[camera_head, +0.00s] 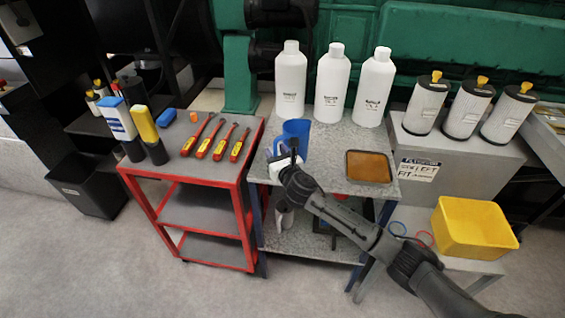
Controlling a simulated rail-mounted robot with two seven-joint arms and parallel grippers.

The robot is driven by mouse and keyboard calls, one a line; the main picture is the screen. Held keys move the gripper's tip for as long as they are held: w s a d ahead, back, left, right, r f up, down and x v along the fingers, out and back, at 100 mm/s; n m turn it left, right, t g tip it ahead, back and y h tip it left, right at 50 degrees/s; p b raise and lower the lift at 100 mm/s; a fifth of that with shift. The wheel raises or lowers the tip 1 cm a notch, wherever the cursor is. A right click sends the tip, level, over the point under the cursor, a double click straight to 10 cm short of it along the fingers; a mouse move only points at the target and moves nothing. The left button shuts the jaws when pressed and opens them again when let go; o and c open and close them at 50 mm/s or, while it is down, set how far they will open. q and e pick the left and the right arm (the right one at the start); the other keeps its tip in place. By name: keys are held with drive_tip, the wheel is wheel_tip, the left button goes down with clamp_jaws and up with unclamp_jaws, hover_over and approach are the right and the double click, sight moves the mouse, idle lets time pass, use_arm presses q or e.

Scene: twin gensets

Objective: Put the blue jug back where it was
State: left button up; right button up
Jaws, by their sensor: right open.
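The blue jug (296,130) stands upright on the grey speckled top of the workbench (325,155), near its left side. My right arm reaches in from the lower right. Its gripper (284,153) is at the front left of the jug, at the bench's front left corner. The gripper is open and partly overlaps the jug's lower part in the picture. I cannot tell whether the fingers touch the jug. My left gripper is not in view.
Several white bottles (333,85) stand behind the jug. An orange-brown tray (368,167) lies at the bench's right. A red cart (192,215) with screwdrivers stands at the left. Filters (465,105) and a yellow bin (472,235) are at the right. The bench middle is clear.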

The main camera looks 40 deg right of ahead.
drive_tip(key=s+a+f+m+g+y+p, duration=0.1)
drive_tip(key=s+a+f+m+g, duration=0.3)
drive_tip(key=s+m, duration=0.6)
drive_tip(key=s+a+f+m+g+y+p, duration=0.1)
drive_tip(key=s+a+f+m+g, duration=0.4)
drive_tip(key=s+m, duration=0.6)
drive_tip(key=s+a+f+m+g+y+p, duration=0.1)
drive_tip(key=s+a+f+m+g, duration=0.3)
drive_tip(key=s, duration=2.1)
drive_tip(key=a+f+m+y, duration=0.1)
drive_tip(key=a+f+m, duration=0.2)
drive_tip(key=m, duration=0.3)
drive_tip(key=shift+s+a+f+m+g+y, duration=0.3)
drive_tip(key=shift+a+g, duration=0.1)
drive_tip(key=shift+a, duration=0.2)
drive_tip(key=shift+w, duration=0.1)
